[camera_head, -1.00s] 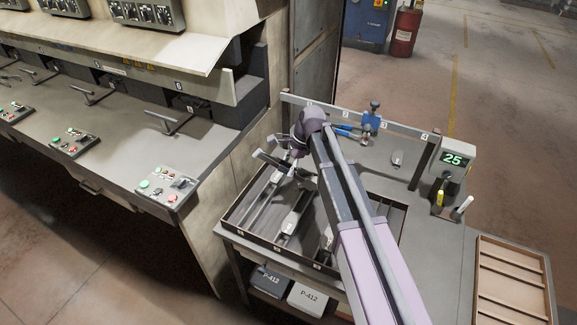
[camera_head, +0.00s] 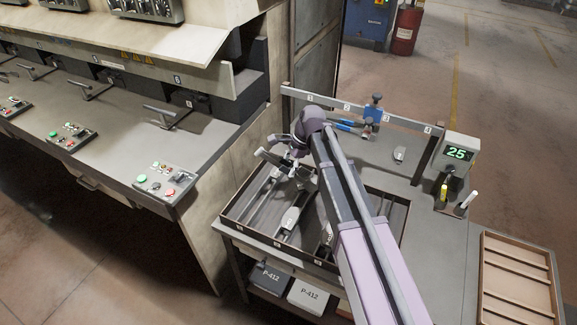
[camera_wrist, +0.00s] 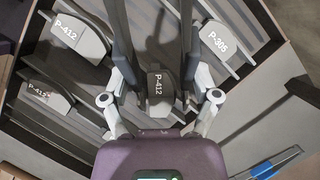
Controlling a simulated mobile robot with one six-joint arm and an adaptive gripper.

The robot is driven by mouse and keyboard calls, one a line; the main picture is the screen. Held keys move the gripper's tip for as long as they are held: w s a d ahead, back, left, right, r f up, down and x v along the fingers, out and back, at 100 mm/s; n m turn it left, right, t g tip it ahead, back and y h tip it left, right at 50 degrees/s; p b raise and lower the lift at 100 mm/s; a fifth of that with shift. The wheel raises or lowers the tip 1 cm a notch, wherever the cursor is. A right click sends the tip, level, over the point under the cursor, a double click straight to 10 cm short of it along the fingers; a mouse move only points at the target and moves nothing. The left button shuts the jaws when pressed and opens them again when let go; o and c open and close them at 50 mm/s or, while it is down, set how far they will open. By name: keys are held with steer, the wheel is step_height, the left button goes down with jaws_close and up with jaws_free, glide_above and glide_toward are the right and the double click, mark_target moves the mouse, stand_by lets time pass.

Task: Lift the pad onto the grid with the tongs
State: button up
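My gripper (camera_head: 290,165) is over the left part of the shallow framed tray (camera_head: 275,244) on the bench. In the wrist view its two dark fingers (camera_wrist: 155,35) stand apart with a gap between them, and nothing is clearly held. A grey pad marked P-412 (camera_wrist: 160,95) lies below, in line with that gap. Other pads marked P-412 (camera_wrist: 80,36) and P-305 (camera_wrist: 217,42) lie to either side. One grey pad (camera_head: 290,218) shows in the head view. A blue-handled tool, perhaps the tongs (camera_head: 346,126), lies behind the tray. I cannot tell which part is the grid.
A numbered rail (camera_head: 410,124) with a blue clamp (camera_head: 373,112) runs along the bench's back. A display reading 25 (camera_head: 457,153) stands at the right. A slatted brown crate (camera_head: 484,295) is farther right. The press bench (camera_head: 110,120) borders the left.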

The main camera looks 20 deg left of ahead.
stand_by(0.6)
step_height(320, 180, up, 10)
steer(key=p, duration=1)
